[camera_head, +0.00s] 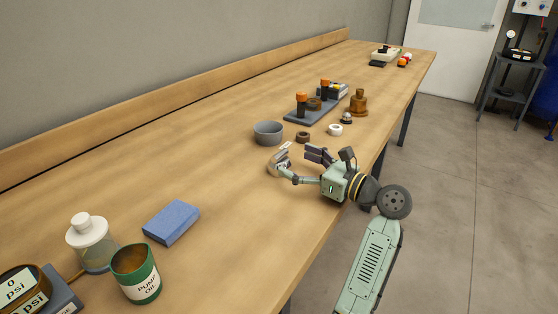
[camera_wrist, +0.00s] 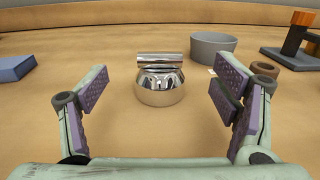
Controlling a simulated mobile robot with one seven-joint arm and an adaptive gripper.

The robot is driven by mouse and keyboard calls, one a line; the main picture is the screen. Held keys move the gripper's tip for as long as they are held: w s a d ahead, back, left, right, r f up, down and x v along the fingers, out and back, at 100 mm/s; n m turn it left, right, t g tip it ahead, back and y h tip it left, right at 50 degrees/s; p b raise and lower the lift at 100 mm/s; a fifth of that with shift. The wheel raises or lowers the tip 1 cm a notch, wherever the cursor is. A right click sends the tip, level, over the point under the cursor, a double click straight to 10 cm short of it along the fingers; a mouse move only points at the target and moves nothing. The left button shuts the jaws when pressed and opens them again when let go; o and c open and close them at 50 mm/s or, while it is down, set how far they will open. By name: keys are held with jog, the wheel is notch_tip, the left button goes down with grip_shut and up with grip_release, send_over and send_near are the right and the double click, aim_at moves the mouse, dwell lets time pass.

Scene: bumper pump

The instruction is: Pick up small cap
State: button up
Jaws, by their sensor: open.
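A shiny chrome piece, which looks like the small cap (camera_wrist: 160,88), stands on the wooden bench in the middle of the wrist view. It has a rounded body with a narrower cylindrical top. My gripper (camera_head: 292,161) is low over the bench near its front edge in the head view. Its two purple-padded fingers are wide apart in the wrist view, one to each side of the cap and apart from it. Nothing is held. In the head view the cap is small and hard to tell from the fingers.
A grey bowl (camera_head: 268,133) stands just beyond the gripper. A brown ring (camera_head: 303,138), a white ring (camera_head: 335,130) and a blue-grey plate with orange-topped posts (camera_head: 305,110) are farther back. A blue block (camera_head: 171,222) and a green oil can (camera_head: 137,274) are nearer. Bench around the cap is clear.

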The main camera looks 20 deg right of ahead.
aim_at(283, 155)
jog(key=p+x, duration=0.1)
jog(key=x, duration=0.4)
jog(key=shift+p, duration=0.3)
jog(key=shift+w+a, duration=0.25)
jog(key=shift+w, duration=0.1)
jog(key=c, duration=1.4)
